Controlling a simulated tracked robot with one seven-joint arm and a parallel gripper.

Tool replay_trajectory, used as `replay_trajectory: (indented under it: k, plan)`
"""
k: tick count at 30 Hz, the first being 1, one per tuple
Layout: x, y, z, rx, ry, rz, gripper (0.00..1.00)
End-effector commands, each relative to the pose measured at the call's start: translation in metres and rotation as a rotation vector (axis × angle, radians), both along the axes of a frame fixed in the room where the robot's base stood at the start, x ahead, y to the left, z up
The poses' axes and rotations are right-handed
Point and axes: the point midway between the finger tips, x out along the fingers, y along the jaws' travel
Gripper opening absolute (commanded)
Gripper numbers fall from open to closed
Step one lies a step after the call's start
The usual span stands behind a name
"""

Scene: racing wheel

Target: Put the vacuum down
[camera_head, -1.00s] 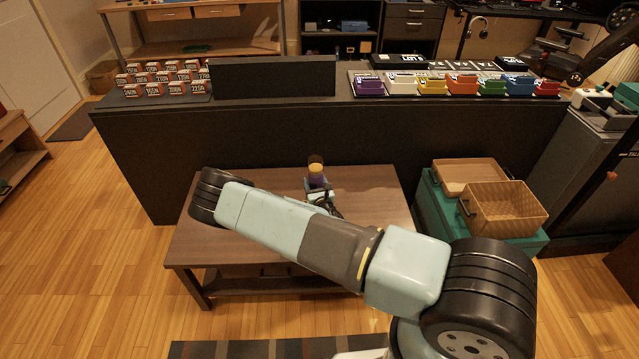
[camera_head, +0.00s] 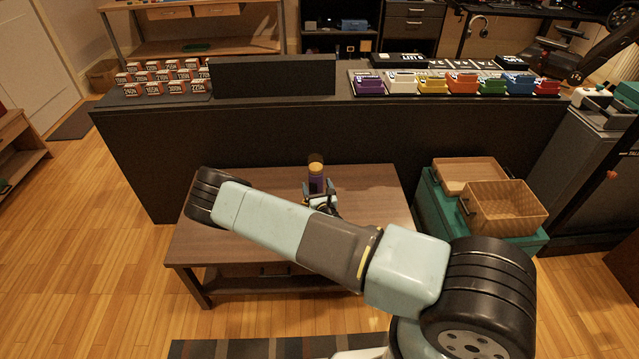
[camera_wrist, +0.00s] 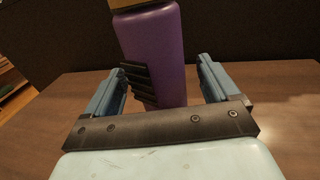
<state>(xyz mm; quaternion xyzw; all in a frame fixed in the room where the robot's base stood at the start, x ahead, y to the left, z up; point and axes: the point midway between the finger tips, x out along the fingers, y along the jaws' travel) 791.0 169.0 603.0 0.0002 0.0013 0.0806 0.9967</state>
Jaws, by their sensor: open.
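The vacuum (camera_head: 316,182) is a purple cylinder with a yellowish band and a dark top. It stands about upright on the brown wooden table (camera_head: 375,200), near its back edge. In the wrist view the purple body of the vacuum (camera_wrist: 158,50) fills the space ahead of my gripper; its top is cut off. My gripper (camera_wrist: 175,78) is open, with one finger on each side of the vacuum. A gap shows at the right finger. My arm hides part of the table.
A long black counter (camera_head: 330,135) stands right behind the table. It bears several orange-and-white boxes (camera_head: 165,78) and a row of coloured bins (camera_head: 433,82). A wicker basket (camera_head: 503,207) rests on a green box at right. The table's right part is clear.

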Motion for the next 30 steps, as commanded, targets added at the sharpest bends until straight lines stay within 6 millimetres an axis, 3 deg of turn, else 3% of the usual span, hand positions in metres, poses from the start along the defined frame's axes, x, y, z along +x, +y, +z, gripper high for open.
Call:
replay_trajectory:
  k: [9,15,24,26,30]
  plan:
    - [-0.06,-0.01,0.0,-0.001,0.002,-0.001,0.88]
    - [-0.082,-0.013,0.0,-0.001,0.0,0.0,0.88]
    - [-0.087,-0.015,0.005,0.006,-0.008,-0.014,0.88]
    - [-0.083,-0.016,0.013,0.019,-0.023,-0.038,0.88]
    - [-0.07,-0.026,0.049,0.065,-0.087,-0.154,0.88]
